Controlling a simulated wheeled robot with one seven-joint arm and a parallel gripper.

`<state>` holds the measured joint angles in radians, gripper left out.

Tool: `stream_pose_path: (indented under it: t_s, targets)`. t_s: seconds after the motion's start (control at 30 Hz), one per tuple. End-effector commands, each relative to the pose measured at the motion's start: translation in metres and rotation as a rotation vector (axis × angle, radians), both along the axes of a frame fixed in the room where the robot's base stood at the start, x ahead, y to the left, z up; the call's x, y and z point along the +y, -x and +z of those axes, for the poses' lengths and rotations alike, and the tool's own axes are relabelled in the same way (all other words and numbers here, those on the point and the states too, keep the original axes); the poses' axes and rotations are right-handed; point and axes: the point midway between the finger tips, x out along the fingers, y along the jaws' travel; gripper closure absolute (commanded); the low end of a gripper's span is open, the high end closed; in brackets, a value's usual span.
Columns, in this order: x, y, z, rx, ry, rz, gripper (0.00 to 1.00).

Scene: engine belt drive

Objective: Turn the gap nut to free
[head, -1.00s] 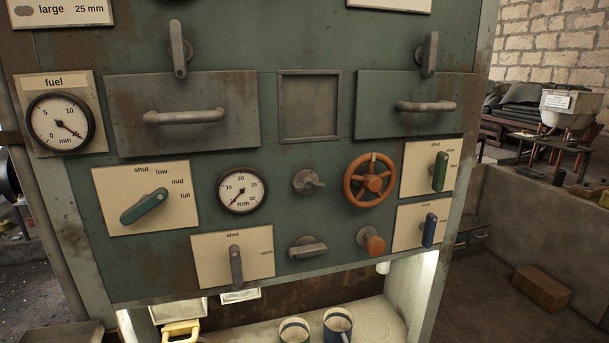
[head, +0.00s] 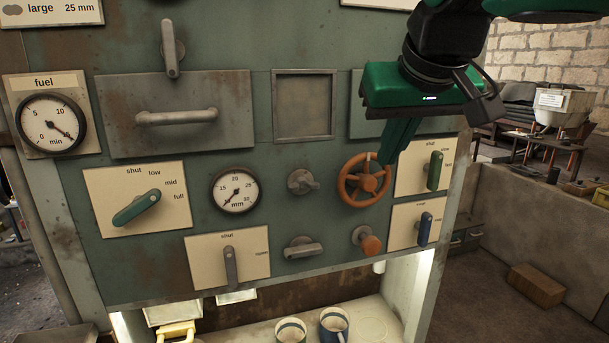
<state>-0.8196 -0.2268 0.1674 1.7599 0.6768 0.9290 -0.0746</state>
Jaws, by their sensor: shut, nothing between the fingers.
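No label on the panel reads "gap nut". A small grey winged knob (head: 303,181), which may be the gap nut, sits between the round mm dial (head: 235,190) and the orange handwheel (head: 352,190). Its wings lie roughly level. My gripper (head: 388,158) hangs in from the upper right, green, with its fingers together and empty. The fingertips overlap the upper right of the handwheel in the head view; I cannot tell whether they touch it. The knob is left of the fingertips and in full view.
Below are a grey lever (head: 305,248), an orange knob (head: 368,242) and a shut/open lever (head: 230,266). A green selector (head: 138,207) is at left. Green (head: 434,171) and blue (head: 425,229) switches are at right. A drawer handle (head: 176,117) sticks out at upper left.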

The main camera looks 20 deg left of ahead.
Motion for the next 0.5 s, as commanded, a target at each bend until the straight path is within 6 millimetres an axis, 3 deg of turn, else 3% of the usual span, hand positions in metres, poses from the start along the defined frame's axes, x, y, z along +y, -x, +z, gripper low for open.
stream_pose_path:
  t_s: [0.03,0.2,0.37,0.5]
  targets:
    - [0.03,0.014,0.014,-0.018,-0.02,0.051,1.0]
    - [0.086,0.049,0.046,-0.06,-0.072,0.151,1.0]
    - [0.107,0.064,0.057,-0.072,-0.092,0.187,1.0]
    - [0.112,0.059,0.051,-0.072,-0.093,0.189,1.0]
